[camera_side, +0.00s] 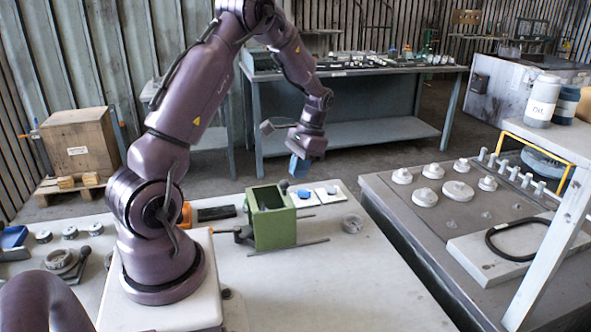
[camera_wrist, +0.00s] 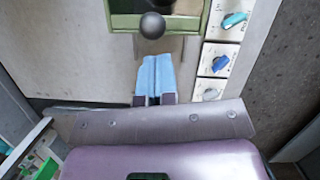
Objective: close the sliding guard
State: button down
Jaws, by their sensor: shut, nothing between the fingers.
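The green blower housing (camera_side: 275,228) stands on the pale table, with thin rails running out along its base. Its top looks open and its inside is dark. Its near part also shows at the top edge of the wrist view (camera_wrist: 125,22). A round grey knob (camera_wrist: 152,26) sits at the housing's edge there; I cannot tell for sure whether it belongs to the sliding guard. My gripper (camera_side: 298,172) has blue fingers, shut and empty, above and behind the housing, apart from it. In the wrist view the fingertips (camera_wrist: 155,62) lie below the knob, with a gap between them.
White cards (camera_side: 328,193) with small blue and teal parts (camera_wrist: 220,64) lie beside the housing. A second bench (camera_side: 440,255) with round metal parts stands at right. The table's front right is free.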

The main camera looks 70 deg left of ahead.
jog(key=shift+s+d+f, duration=0.1)
jog(key=shift+s, duration=0.35)
